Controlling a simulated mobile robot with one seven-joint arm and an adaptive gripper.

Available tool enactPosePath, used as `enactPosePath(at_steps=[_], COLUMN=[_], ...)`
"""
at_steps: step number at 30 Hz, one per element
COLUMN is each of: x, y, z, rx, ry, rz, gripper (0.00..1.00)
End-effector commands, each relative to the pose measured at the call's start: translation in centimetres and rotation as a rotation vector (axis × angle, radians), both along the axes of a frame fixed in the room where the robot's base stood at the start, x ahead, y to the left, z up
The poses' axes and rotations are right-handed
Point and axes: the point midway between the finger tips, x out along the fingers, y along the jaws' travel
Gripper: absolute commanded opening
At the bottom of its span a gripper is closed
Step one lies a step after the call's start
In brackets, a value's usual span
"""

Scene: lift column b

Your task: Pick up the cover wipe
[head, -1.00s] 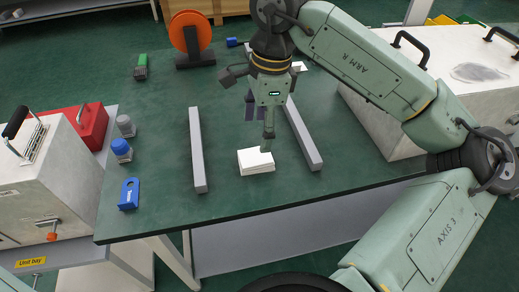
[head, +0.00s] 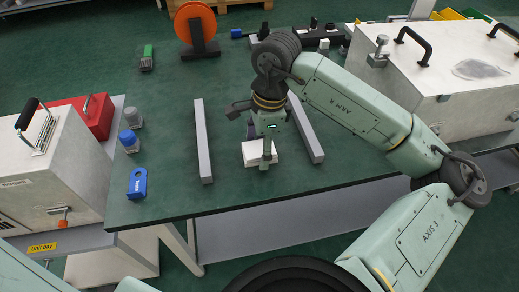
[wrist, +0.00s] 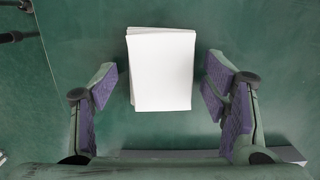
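A white pad or stack of sheets, which I take as the cover wipe (head: 254,151), lies flat on the green table between two grey bars. In the wrist view the white pad (wrist: 162,70) sits between and slightly beyond my fingers. My gripper (head: 265,165) points down at the pad and hides part of it in the head view. I cannot tell the fingers' exact height over the table.
A grey bar (head: 203,140) lies left of the pad and another (head: 307,130) lies close on its right. A blue tag (head: 137,183) and blue-capped bottle (head: 129,141) are at the table's left edge. An orange reel (head: 196,22) stands at the back. The table's left middle is clear.

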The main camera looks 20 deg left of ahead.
Motion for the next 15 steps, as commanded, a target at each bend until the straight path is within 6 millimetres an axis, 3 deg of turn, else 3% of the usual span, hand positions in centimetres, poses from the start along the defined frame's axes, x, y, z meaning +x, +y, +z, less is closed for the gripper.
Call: enactPosePath(at_steps=[15], x=[0.00], y=[0.00], z=[0.04], rx=[0.000], ry=[0.000], rz=[0.000], gripper=[0.36])
